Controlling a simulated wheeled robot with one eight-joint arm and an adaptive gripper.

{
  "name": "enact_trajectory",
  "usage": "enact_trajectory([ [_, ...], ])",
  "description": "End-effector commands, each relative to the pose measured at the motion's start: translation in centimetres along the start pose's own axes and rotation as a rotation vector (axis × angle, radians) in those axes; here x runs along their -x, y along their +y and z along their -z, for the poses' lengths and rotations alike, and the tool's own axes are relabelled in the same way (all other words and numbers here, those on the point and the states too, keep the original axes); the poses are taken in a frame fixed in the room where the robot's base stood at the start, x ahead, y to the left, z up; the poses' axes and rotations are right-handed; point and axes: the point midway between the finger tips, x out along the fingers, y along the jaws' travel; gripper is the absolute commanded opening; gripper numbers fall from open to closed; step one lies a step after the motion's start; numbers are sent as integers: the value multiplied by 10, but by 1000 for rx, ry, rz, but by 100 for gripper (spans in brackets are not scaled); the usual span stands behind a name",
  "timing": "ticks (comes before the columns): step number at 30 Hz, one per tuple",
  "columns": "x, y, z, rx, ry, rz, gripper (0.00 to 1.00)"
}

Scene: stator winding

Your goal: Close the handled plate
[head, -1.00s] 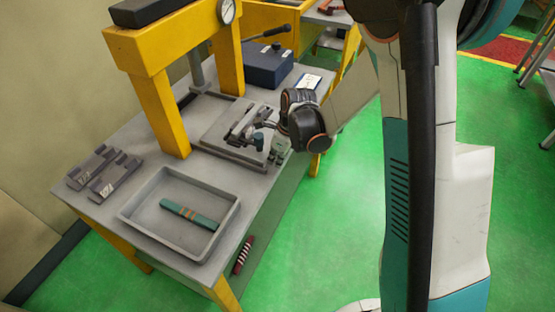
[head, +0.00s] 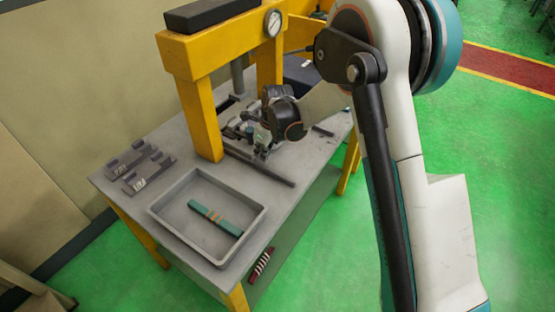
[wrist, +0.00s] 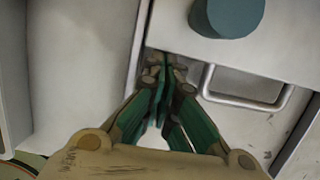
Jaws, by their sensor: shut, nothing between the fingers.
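The light grey handled plate (wrist: 268,62) fills the upper right of the wrist view. It has a U-shaped metal handle (wrist: 240,102), and a round teal knob (wrist: 228,15) stands out above it. My gripper (wrist: 165,65) is shut and empty, its green fingers together at the plate's left edge, left of the handle. Whether the fingertips touch the plate cannot be told. In the head view my gripper (head: 260,143) is low over the fixture beside the yellow press, and my wrist hides most of the plate.
The yellow press (head: 204,110) stands left of the fixture on the grey table (head: 310,165). A grey tray (head: 172,221) with a teal bar (head: 215,218) sits at the front. Two dark brackets (head: 150,180) lie at the left. A striped piece (head: 260,265) is below the tabletop's edge.

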Motion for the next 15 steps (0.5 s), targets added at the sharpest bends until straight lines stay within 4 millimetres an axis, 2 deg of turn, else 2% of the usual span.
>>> enact_trajectory([
  [6,-6,0,-23,1,0,0,0],
  [15,-7,0,-30,0,-2,0,0],
])
